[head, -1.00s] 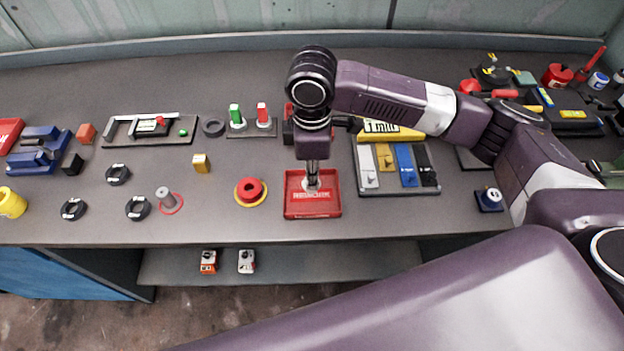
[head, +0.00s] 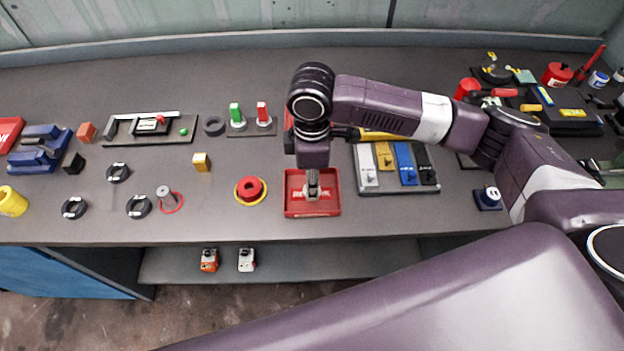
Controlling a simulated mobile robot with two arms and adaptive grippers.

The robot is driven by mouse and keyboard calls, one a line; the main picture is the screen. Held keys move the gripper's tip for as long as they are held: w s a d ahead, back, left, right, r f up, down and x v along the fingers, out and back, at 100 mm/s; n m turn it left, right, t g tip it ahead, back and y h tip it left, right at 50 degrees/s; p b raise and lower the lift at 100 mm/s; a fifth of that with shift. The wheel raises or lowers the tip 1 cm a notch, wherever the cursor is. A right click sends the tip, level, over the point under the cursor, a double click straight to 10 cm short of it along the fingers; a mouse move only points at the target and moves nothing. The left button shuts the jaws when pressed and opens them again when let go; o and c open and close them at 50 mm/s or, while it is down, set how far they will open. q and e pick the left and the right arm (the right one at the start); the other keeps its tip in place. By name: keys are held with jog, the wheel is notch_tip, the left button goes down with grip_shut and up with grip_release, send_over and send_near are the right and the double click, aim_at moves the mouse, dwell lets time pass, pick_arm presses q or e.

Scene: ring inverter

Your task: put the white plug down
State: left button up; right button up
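My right arm comes in from the right, and my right gripper (head: 312,190) points down over the red tray (head: 291,200) at the front middle of the bench. The grey fingertips are low, inside the tray's outline. I cannot make out a white plug between or below them; the fingers and wrist hide that spot. Whether the fingers are open or shut is too small to tell. The tray floor carries pale lettering, partly covered by the fingers. My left gripper is not in view.
A rack with white, yellow, blue and black blocks (head: 398,190) is close on the right. Black rings (head: 138,207) lie further left. The bench's front edge is just below the tray.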

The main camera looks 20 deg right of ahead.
notch_tip(320, 180, up, 12)
jog(key=b, duration=0.1)
dwell(0.4)
